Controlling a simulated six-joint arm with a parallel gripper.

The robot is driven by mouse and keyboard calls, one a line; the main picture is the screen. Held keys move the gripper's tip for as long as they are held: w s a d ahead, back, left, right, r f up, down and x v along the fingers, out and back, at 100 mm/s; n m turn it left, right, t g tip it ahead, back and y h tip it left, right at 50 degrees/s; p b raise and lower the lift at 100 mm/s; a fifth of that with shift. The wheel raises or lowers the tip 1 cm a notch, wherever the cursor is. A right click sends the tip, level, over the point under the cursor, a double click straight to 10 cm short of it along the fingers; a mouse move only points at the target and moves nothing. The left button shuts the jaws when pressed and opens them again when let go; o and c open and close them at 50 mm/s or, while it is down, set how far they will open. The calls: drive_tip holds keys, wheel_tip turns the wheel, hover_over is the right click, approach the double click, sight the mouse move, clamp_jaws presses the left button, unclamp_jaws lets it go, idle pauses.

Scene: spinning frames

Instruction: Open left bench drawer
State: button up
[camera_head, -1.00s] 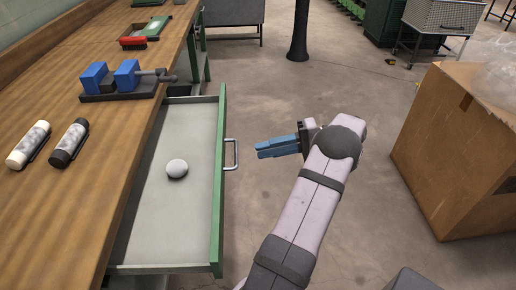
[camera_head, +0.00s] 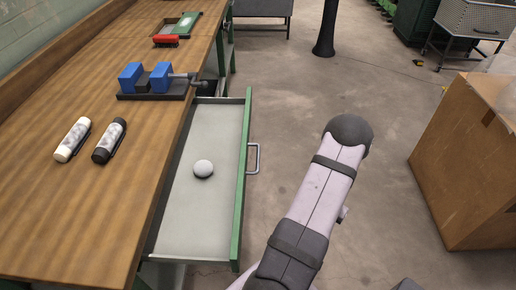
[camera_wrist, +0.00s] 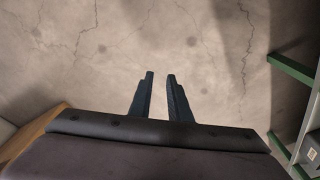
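The bench drawer (camera_head: 241,190) has a green front and a grey inside, and it stands pulled out from the wooden bench (camera_head: 75,195). A white ball (camera_head: 203,169) lies in it. Its metal handle (camera_head: 254,159) is on the outer side of the front, with nothing touching it. My gripper (camera_wrist: 161,76) shows in the wrist view above bare floor, its two blue fingers apart with nothing between them. In the head view the gripper is hidden behind my arm, which is to the right of the drawer and clear of it.
On the bench are a blue vise (camera_head: 147,79), a white bottle (camera_head: 72,140), a dark-capped bottle (camera_head: 109,141) and a red brush (camera_head: 166,41). A cardboard box (camera_head: 465,165) stands on the right. Floor between drawer and box is free apart from my arm.

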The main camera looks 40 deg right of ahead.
wheel_tip(320, 180, up, 4)
drive_tip(key=w+t+h+p, duration=0.1)
drive_tip(key=w+h+p, duration=0.1)
drive_tip(key=h+p, duration=0.15)
drive_tip(key=t+h+p, duration=0.2)
drive_tip(key=t+p, duration=0.3)
drive_tip(key=t, duration=0.7)
approach(258, 154)
drive_tip(key=w+d, duration=0.2)
drive_tip(key=shift+a+f+x, duration=0.15)
drive_tip(key=shift+f+x, duration=0.05)
drive_tip(key=shift+x, duration=1.05)
drive_tip(key=shift+a+f+x, duration=0.15)
drive_tip(key=shift+f+x, duration=0.05)
drive_tip(key=shift+x, duration=1.1)
drive_tip(key=shift+a+f+x, duration=0.15)
drive_tip(key=shift+a+x, duration=0.05)
drive_tip(key=shift+x, duration=1.05)
drive_tip(key=shift+w, duration=0.1)
drive_tip(key=shift+c, duration=0.3)
clamp_jaws()
